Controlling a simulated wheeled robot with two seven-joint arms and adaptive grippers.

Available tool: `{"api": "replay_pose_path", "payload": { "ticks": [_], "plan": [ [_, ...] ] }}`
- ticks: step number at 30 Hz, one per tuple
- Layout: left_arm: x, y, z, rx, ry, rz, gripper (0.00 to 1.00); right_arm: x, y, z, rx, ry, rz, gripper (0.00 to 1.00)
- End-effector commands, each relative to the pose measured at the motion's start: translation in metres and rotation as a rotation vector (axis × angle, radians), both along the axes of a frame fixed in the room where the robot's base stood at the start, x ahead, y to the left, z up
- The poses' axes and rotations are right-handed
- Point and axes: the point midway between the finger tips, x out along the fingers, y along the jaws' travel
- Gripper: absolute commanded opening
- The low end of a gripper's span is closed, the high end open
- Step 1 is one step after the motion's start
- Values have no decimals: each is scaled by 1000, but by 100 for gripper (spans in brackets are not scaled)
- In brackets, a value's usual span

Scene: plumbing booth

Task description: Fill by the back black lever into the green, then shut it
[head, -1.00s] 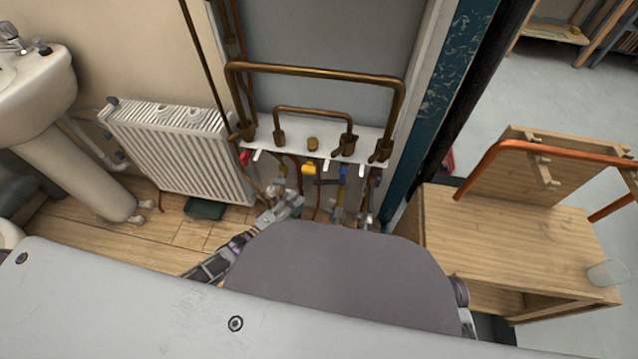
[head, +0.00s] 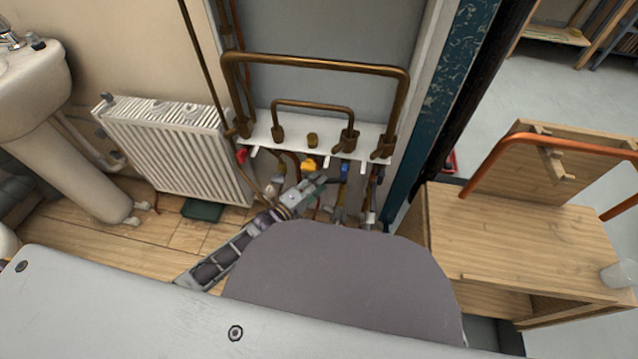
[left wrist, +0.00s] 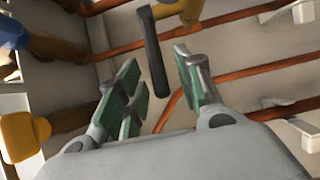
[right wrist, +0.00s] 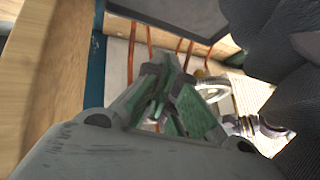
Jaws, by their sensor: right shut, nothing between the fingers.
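A black lever (left wrist: 154,62) on a brass-coloured valve (left wrist: 168,9) shows in the left wrist view. My left gripper (left wrist: 157,62) is open, with green pads on its fingers. The lever's free end shows between the fingers, with a visible gap on each side; I cannot tell its depth. In the head view my left gripper (head: 312,189) is low in front of the pipework, under the white shelf. My right gripper (right wrist: 165,78) is shut and empty in its wrist view. A dark green container (head: 203,210) lies on the floor below the radiator.
A white shelf (head: 317,143) carries copper pipes, with red (head: 241,155), yellow (head: 309,164) and blue (head: 345,169) handles below. The radiator (head: 170,145) and basin (head: 35,90) stand left. A wooden bench (head: 490,235) with a clear cup (head: 618,273) stands right.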

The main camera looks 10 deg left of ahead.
Motion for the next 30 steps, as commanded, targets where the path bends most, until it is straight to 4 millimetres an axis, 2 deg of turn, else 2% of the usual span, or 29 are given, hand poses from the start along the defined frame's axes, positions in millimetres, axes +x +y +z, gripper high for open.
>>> {"api": "replay_pose_path", "payload": {
  "ticks": [6, 16, 24, 30],
  "plan": [
    [9, -5, 0, -1, -1, 0, 36, 1, 1, -3, 6, -6, 1, 0],
    [10, -6, 0, 0, 0, 0, 36, 1, 1, -3, 5, -8, 1, 0],
    [10, -6, 0, 0, 0, 0, 2, 1, 1, -3, 5, -6, 2, 0],
    [10, -6, 0, 0, 0, 0, 0, 1, 1, -3, 5, -6, 2, 0]
  ]
}}
